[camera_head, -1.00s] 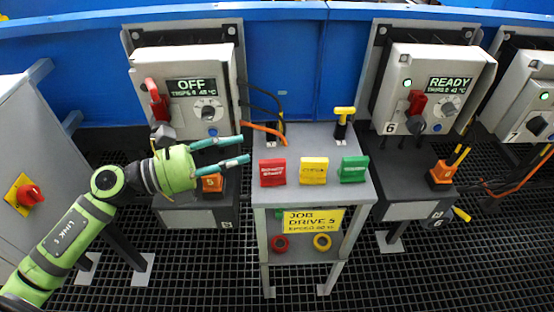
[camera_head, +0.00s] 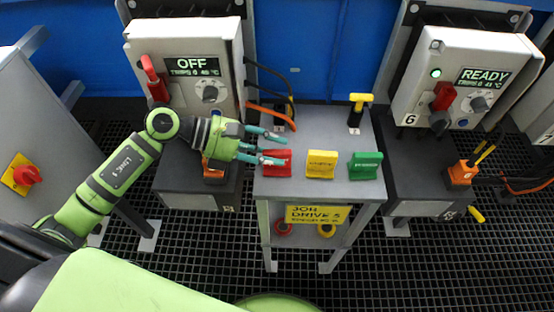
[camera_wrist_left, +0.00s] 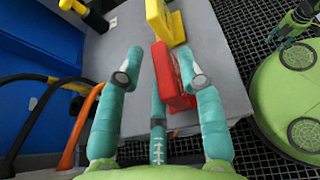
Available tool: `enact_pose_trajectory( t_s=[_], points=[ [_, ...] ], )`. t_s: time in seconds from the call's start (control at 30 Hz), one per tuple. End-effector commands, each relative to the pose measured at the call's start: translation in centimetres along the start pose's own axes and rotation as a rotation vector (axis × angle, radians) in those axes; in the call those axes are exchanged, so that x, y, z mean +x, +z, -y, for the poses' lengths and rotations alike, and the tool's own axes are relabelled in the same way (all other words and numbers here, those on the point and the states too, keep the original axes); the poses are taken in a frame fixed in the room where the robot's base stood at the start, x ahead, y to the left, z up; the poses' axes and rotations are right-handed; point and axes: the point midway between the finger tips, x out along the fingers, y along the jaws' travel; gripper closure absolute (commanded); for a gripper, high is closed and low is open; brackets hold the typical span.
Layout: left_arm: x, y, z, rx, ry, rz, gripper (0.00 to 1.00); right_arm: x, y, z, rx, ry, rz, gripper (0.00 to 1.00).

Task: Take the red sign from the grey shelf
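The red sign (camera_head: 277,168) stands upright at the left end of the grey shelf (camera_head: 300,125), in a row with two other signs. My left gripper (camera_head: 286,151) comes in from the left, its turquoise fingers open at the red sign. In the left wrist view, the red sign (camera_wrist_left: 168,78) is between the spread fingertips of the gripper (camera_wrist_left: 165,75), nearer the right finger, which overlaps its edge. I cannot tell whether that finger touches it. The sign's lettering is partly hidden by a finger.
A yellow sign (camera_head: 321,164) and a green sign (camera_head: 365,166) stand right of the red one. A yellow-topped handle (camera_head: 358,105) rises at the shelf's back. Orange cables (camera_head: 270,115) run behind the gripper. Control boxes (camera_head: 130,45) flank the shelf.

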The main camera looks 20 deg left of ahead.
Motion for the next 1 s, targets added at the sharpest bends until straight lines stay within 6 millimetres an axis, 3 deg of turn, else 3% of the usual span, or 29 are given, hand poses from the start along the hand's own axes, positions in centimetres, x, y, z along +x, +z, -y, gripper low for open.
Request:
enact_pose_trajectory(
  t_s=[0.23, 0.53, 0.57, 0.63, 1.0],
  points=[
    [3.5, 0.0, -0.1, -0.001, 0.0, 0.006, 0.63, -1.1, 2.5, 0.3, 0.003, -0.005, 0.056, 0.48],
    [4.1, -0.2, 0.0, 0.0, 0.0, 0.002, 0.63, -1.1, 2.8, 0.4, 0.004, -0.006, 0.064, 0.48],
    [4.1, -0.2, 0.0, 0.0, 0.0, 0.002, 0.71, -1.1, 2.8, 0.4, 0.004, -0.006, 0.064, 0.48],
    [4.1, -0.2, 0.0, 0.0, 0.0, 0.002, 0.99, -1.1, 2.8, 0.4, 0.004, -0.006, 0.063, 0.48],
    [4.0, 0.1, -0.1, 0.001, 0.001, 0.003, 1.0, -1.1, 2.6, 0.5, 0.005, -0.007, 0.061, 0.48]
  ],
)
